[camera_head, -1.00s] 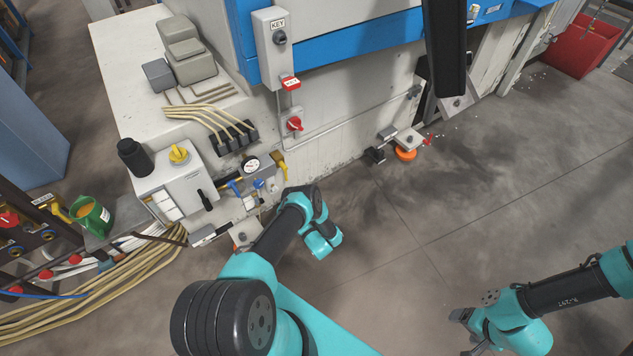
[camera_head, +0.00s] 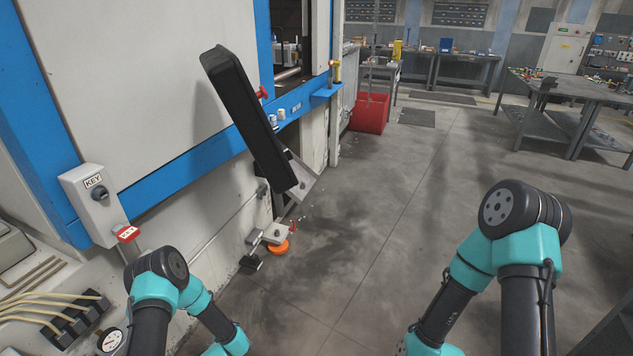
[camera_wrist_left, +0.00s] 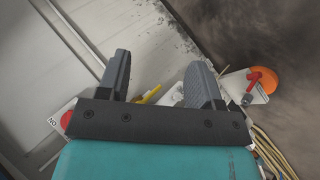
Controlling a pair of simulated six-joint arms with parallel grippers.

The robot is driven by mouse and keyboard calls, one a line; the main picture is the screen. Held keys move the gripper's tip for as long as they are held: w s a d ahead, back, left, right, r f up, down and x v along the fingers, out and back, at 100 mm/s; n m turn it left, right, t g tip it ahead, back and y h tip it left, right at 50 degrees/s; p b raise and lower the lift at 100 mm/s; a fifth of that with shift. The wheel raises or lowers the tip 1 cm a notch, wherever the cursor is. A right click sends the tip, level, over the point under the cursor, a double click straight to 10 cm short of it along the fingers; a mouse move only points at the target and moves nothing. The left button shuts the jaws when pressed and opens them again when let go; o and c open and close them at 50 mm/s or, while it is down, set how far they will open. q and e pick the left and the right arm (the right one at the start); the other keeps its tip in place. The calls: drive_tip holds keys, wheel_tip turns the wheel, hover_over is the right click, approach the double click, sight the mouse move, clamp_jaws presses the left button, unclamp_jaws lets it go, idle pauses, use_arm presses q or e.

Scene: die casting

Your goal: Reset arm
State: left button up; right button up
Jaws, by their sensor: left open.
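My left gripper (camera_wrist_left: 158,78) shows in the left wrist view with its two grey fingers spread apart and nothing between them. Beyond the fingers are a pale machine panel and part of a yellow handle. In the head view my left arm (camera_head: 160,280) is at the lower left, beside the machine's side, and its gripper is out of the picture. My right arm (camera_head: 515,260) rises at the lower right, bent at the elbow. Its gripper is below the picture edge.
The blue and white machine (camera_head: 140,80) fills the left, with a key box (camera_head: 95,205) and a tilted black panel (camera_head: 247,120). A red bin (camera_head: 370,113) and workbenches (camera_head: 560,100) stand farther back. An orange foot (camera_wrist_left: 262,80) shows in the wrist view. The middle floor is open.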

use_arm(q)
drive_tip(key=s+d+r+m+g+h, duration=0.3)
drive_tip(key=s+d+r+m, duration=0.3)
drive_tip(key=s+r+m, duration=0.2)
drive_tip(key=s+d+r+m+g+h, duration=0.3)
drive_tip(key=s+d+r+m, duration=0.3)
drive_tip(key=s, duration=0.7)
wheel_tip(320, 180, up, 4)
drive_tip(key=shift+r+m+g+h, duration=0.1)
drive_tip(key=shift+m+g+h, duration=0.3)
drive_tip(key=shift+m+g, duration=0.5)
